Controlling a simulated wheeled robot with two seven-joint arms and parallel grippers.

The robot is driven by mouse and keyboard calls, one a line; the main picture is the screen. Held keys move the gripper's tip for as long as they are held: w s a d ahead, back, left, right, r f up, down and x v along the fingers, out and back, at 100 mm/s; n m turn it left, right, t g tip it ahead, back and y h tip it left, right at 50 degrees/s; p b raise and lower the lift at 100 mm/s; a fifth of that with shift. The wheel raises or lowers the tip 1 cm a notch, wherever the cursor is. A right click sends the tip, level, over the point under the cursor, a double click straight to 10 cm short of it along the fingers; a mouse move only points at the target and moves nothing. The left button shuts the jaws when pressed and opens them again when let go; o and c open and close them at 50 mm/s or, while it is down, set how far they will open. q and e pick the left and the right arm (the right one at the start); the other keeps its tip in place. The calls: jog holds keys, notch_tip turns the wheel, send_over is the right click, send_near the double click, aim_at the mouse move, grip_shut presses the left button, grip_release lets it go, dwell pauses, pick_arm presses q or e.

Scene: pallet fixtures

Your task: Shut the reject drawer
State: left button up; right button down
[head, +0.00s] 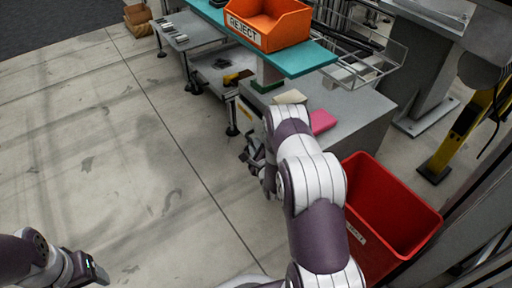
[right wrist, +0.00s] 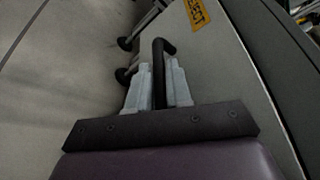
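The reject drawer's grey front (right wrist: 225,60) runs along the right of the right wrist view, with a yellow REJECT label (right wrist: 197,14). A black bar handle (right wrist: 159,70) stands out from it. My right gripper (right wrist: 158,88) has its two pale fingers on either side of this handle, apparently closed on it. In the head view the right gripper (head: 252,157) is at the left side of the grey cabinet (head: 352,108), partly hidden by my arm. How far the drawer stands out cannot be told. My left gripper (head: 95,268) is at the lower left, away from the cabinet.
An orange REJECT bin (head: 268,22) stands on a teal shelf (head: 305,60). A pink block (head: 322,121) and a cream item (head: 290,97) lie on the grey surface. A red tub (head: 385,205) stands right of my right arm. The floor at left is clear.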

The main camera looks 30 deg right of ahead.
jog(key=shift+d+p, duration=0.35)
jog(key=shift+d, duration=0.85)
jog(key=c, duration=1.1)
grip_release()
jog(key=shift+w+d, duration=0.1)
jog(key=p+v, duration=0.7)
jog(key=v, duration=0.6)
jog(key=shift+w, duration=0.1)
